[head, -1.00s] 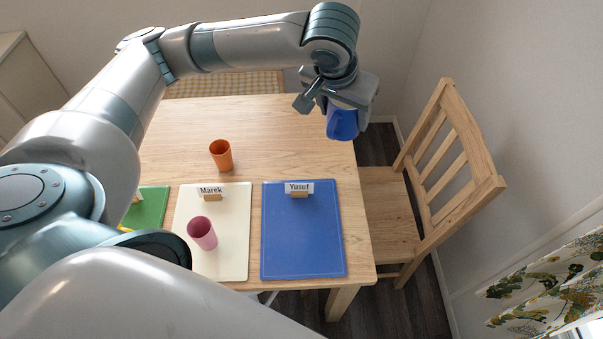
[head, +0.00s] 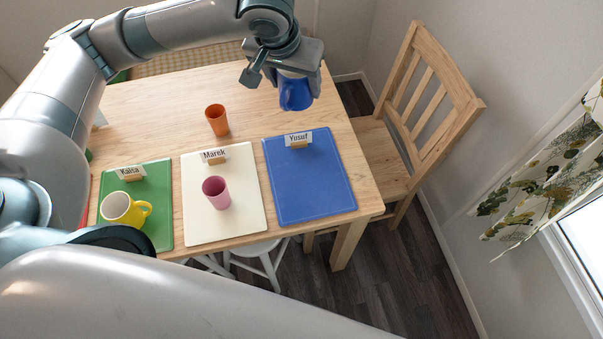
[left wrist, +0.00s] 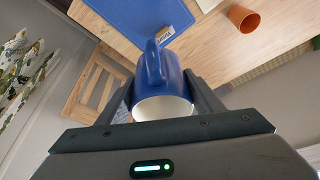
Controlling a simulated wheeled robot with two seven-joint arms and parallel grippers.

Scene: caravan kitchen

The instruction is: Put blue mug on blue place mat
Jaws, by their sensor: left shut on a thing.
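The blue mug (head: 295,94) is held by my left gripper (head: 292,76) above the far right part of the table. In the left wrist view the mug (left wrist: 163,88) sits between the two fingers of my left gripper (left wrist: 163,92), its white inside facing the camera and its handle on the far side. The blue place mat (head: 310,184) lies flat at the table's right end, nearer than the mug in the head view. A name card "Yusuf" (head: 298,138) stands at its far edge. The mug is apart from the mat. My right gripper is not in view.
A cream mat (head: 247,220) with a pink cup (head: 216,193) lies left of the blue mat. A green mat (head: 160,233) holds a yellow mug (head: 118,208). An orange cup (head: 217,120) stands behind. A wooden chair (head: 430,115) is at the table's right end.

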